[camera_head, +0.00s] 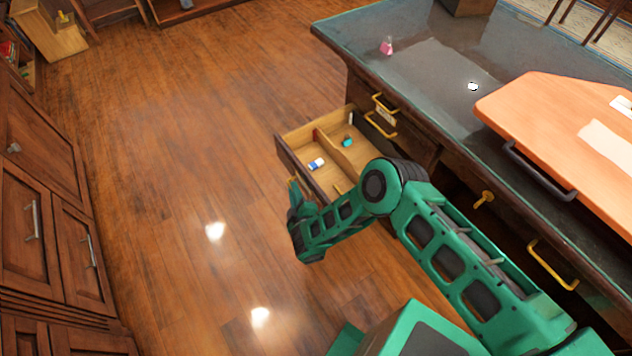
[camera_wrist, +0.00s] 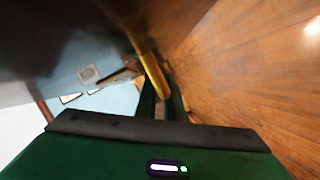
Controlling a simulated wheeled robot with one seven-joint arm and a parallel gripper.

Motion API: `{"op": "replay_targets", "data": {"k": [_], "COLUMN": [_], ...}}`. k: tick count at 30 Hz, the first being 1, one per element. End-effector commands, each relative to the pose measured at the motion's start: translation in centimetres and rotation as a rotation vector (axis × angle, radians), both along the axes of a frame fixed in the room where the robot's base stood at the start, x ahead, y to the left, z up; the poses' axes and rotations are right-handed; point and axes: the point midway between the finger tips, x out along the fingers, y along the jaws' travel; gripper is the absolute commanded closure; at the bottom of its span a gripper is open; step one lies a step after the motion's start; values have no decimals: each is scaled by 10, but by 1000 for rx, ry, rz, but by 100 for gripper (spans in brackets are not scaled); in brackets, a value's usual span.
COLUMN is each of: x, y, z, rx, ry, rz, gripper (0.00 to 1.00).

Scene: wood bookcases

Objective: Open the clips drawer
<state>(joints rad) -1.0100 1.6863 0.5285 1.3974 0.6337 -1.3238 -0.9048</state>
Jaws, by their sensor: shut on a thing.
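A wooden drawer (camera_head: 290,139) stands pulled out from the dark-topped desk in the head view. It has a divider; a small blue-and-white thing (camera_head: 317,163) and a small teal thing (camera_head: 347,142) lie inside. I cannot read a label on it. My gripper (camera_head: 294,187) is at the outer side of the drawer's front. In the wrist view my gripper (camera_wrist: 164,98) is shut on a yellow bar handle (camera_wrist: 150,70). My arm hides part of the drawer and the desk front.
Other yellow handles (camera_head: 552,265) line the desk front. Wooden cabinets (camera_head: 40,215) stand at the left. The floor (camera_head: 190,130) between is clear.

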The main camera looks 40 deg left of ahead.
Motion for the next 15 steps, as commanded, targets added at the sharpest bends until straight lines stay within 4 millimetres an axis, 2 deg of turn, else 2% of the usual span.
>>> {"op": "replay_targets", "data": {"k": [1,6,15], "x": [-9,-24,-31], "y": [5,13,17], "z": [0,0,1], "rx": [1,1,1], "ry": [0,1,-1], "rz": [4,10,13], "gripper": [100,100,100]}}
